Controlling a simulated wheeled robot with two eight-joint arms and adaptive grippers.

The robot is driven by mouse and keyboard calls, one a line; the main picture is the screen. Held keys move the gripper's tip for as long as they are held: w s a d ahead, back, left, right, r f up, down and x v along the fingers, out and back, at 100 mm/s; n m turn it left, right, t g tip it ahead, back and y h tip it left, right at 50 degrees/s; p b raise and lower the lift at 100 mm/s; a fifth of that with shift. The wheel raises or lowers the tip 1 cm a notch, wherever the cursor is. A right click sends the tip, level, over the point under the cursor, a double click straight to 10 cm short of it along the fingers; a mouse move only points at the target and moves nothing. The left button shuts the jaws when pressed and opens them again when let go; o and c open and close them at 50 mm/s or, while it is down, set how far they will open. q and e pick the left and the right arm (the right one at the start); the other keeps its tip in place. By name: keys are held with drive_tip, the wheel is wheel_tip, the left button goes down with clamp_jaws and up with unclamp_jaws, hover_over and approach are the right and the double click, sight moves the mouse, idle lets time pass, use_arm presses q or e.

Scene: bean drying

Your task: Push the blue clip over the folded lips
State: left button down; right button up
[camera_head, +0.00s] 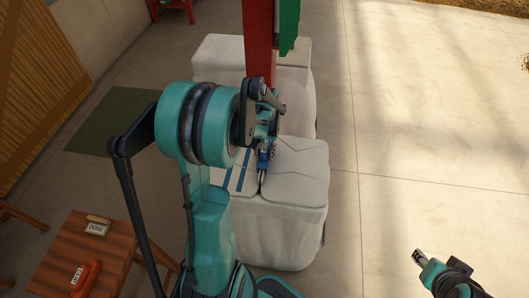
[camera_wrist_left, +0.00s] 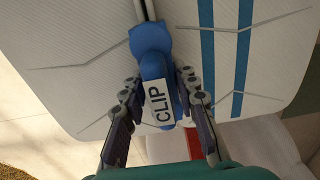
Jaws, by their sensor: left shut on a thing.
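The blue clip (camera_wrist_left: 150,62) has a white label reading CLIP. My left gripper (camera_wrist_left: 160,82) is shut on it, with a jointed finger on each side. The clip also shows in the head view (camera_head: 264,160), below my left wrist on top of the front white sack (camera_head: 300,160). The sack's top has blue stripes and a dark seam where the folded lips (camera_wrist_left: 149,9) meet. The clip's far end is at this seam; I cannot tell how far it sits over the lips. My right gripper (camera_head: 419,257) is at the lower right, away from the sack; its jaws are too small to judge.
Another white sack (camera_head: 220,60) stands behind, beside a red post (camera_head: 259,40) with a green panel (camera_head: 289,25). A wooden table (camera_head: 75,245) at lower left holds a DONE block (camera_head: 97,227) and a red labelled object (camera_head: 86,278). The floor to the right is clear.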

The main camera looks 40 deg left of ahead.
use_arm(q)
drive_tip(key=shift+f+b, duration=0.35)
drive_tip(key=shift+f, duration=0.1)
drive_tip(key=c, duration=1.1)
unclamp_jaws()
drive_tip(key=shift+r, duration=0.1)
wheel_tip(320, 180, up, 12)
drive_tip(key=shift+f, duration=0.1)
